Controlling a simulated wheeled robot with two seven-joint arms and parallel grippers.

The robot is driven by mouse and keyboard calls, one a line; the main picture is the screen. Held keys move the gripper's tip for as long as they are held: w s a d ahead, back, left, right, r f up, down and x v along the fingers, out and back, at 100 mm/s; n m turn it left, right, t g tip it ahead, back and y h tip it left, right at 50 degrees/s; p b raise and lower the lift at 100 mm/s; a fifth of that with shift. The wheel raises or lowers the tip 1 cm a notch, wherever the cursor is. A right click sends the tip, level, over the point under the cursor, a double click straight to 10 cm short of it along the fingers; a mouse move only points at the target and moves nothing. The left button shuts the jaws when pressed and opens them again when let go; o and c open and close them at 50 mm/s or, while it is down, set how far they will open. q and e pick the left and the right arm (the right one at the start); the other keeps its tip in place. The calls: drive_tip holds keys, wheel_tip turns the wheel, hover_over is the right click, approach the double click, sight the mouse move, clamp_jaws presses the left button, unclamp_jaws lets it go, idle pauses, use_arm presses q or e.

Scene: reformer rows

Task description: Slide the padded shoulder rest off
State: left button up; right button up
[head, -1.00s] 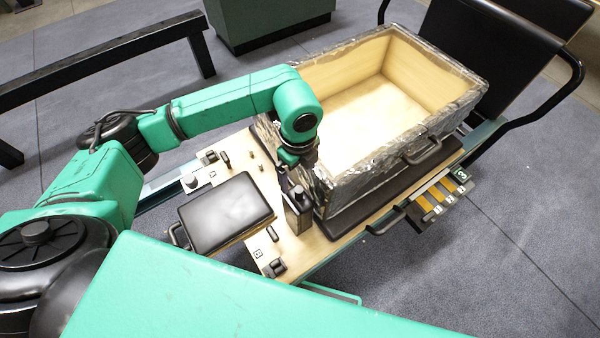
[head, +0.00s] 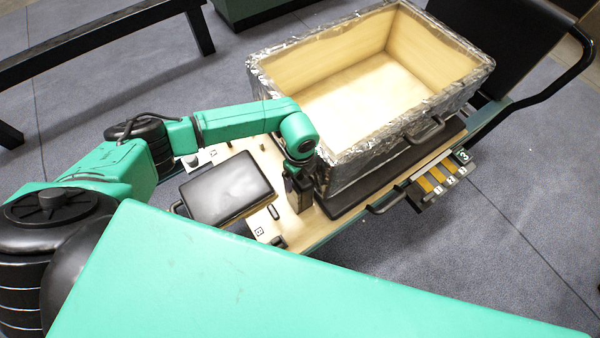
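A dark upright padded block, which looks like the shoulder rest (head: 299,199), stands on the pale wooden board (head: 262,222) close beside the foil-covered box. My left gripper (head: 298,178) points down right over this block, and its fingers overlap the block's upper part. The fingers are small, dark and hard to separate from it, so I cannot tell whether they are shut on it. The block's underside is hidden from view. My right gripper is out of view.
A flat black pad (head: 228,189) lies left of the block. The open foil-covered box (head: 262,80) stands immediately right, on a black cushion (head: 345,206). A black handle (head: 384,203) and a small numbered rack (head: 442,184) edge the near right side.

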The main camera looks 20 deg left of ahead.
use_arm(q)
clamp_jaws()
drive_tip(key=shift+r+p, duration=2.95)
drive_tip(key=shift+r, duration=0.35)
